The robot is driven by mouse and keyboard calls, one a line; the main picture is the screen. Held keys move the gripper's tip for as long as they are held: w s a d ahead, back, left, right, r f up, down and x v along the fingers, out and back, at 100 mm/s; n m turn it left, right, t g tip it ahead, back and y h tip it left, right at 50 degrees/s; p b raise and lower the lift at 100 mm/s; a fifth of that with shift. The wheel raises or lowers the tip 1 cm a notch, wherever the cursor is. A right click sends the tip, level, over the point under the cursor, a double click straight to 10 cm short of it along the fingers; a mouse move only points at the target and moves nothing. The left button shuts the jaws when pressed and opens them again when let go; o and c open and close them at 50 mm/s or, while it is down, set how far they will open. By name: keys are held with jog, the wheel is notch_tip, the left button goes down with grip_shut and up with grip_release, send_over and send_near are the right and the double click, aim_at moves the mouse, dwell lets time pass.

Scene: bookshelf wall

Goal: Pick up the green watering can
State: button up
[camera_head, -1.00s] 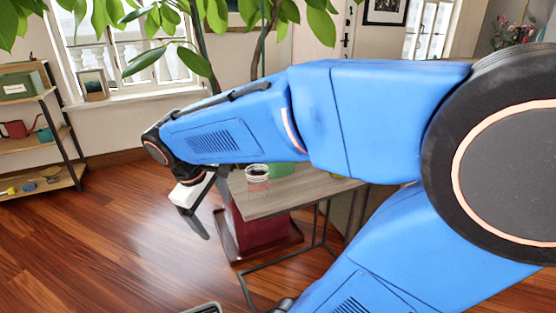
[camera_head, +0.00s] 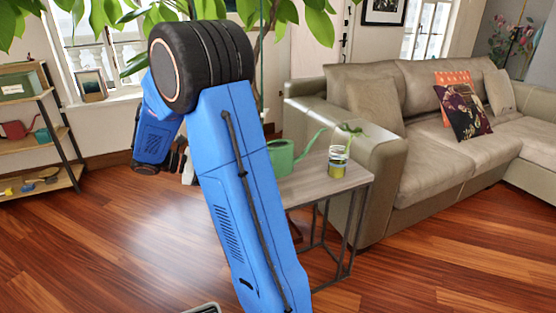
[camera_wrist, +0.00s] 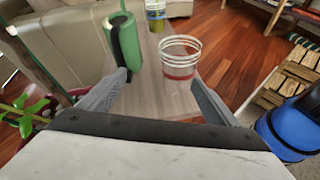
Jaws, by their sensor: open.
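The green watering can (camera_head: 281,157) stands on the grey wooden side table (camera_head: 318,182), its thin spout rising to the right. My arm covers part of its left side. In the wrist view the can (camera_wrist: 126,48) stands upright at upper left, its dark handle facing me. My gripper (camera_wrist: 160,76) is open and empty. Its left finger overlaps the can's lower edge in the picture; I cannot tell whether they touch. A clear jar with red contents (camera_wrist: 180,62) shows between the fingertips. In the head view my gripper is mostly hidden behind my arm.
A glass with yellow contents (camera_head: 338,163) stands right of the can. The beige sofa (camera_head: 405,178) borders the table behind and right. A potted tree's leaves hang above. A shelf with a red watering can (camera_head: 15,130) stands far left. Open wooden floor lies in front.

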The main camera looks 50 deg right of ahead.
aim_at(270, 157)
jog(key=w+d+f+n+h, duration=0.1)
jog(key=w, duration=0.1)
jog(key=w+d+g+h, duration=0.1)
jog(key=w+d, duration=0.1)
jog(key=w+d+f+n+g+h, duration=0.1)
jog(key=w+d, duration=0.1)
jog(key=w, duration=0.1)
jog(key=shift+w+d+f+n+h, duration=0.1)
jog(key=shift+f+n+h, duration=0.2)
jog(key=shift+h, duration=0.1)
jog(key=x, duration=1.7)
jog(key=shift+r, duration=0.2)
jog(key=shift+c, duration=0.3)
jog(key=c, duration=1)
jog(key=shift+c, duration=1)
jog(key=shift+r, duration=0.1)
